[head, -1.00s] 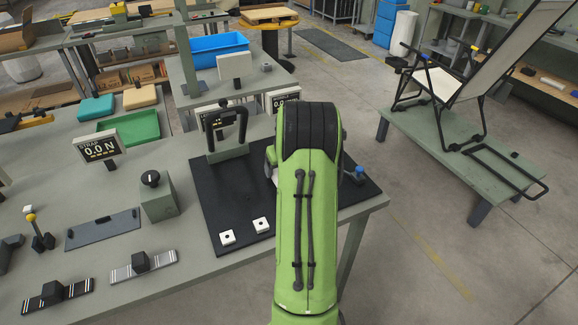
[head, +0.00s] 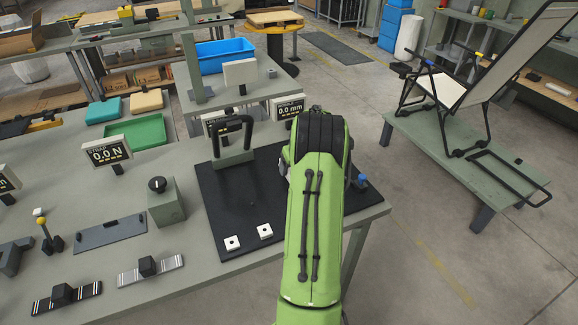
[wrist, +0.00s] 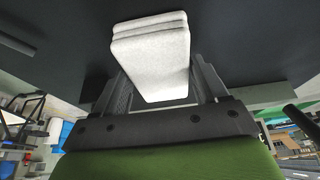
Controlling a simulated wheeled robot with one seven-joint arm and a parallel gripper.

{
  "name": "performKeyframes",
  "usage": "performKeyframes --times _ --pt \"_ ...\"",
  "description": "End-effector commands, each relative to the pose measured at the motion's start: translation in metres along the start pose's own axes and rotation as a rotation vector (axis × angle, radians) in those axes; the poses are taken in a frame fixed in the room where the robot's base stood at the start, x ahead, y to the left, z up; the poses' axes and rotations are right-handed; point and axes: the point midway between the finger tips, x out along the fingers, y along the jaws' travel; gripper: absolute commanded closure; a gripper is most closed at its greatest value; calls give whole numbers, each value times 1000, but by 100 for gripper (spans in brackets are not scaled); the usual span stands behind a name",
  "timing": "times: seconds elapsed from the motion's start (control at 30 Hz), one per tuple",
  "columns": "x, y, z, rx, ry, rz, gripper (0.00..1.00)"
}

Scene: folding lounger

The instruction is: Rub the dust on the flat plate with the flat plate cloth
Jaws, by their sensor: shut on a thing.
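My gripper (wrist: 155,72) is shut on a white folded cloth (wrist: 152,60), seen between its two fingers in the wrist view. A dark surface fills the upper part of that view beyond the cloth; I cannot tell whether they touch. In the head view my green arm hides the gripper and cloth. The arm reaches over the right part of a large flat black plate (head: 225,215) on the grey-green bench. A smaller dark grey plate (head: 110,232) lies farther left. I cannot tell for sure which is the task's flat plate. I cannot make out dust on either.
A black handle on a stand (head: 233,140) rises at the black plate's back. A knob box (head: 166,203) is to the left. A lounger (head: 490,90) stands on another table.

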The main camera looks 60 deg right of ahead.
Motion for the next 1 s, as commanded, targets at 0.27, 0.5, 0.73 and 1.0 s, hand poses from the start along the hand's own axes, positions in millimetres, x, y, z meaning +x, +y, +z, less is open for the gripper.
performKeyframes --times 0.27,0.5,0.73,1.0 --pt "1 29 1 2 0 1 52" --pt "0 36 1 1 -2 2 52" --pt "2 14 2 -2 -2 -1 52" --pt "1 -5 1 0 -1 1 52"
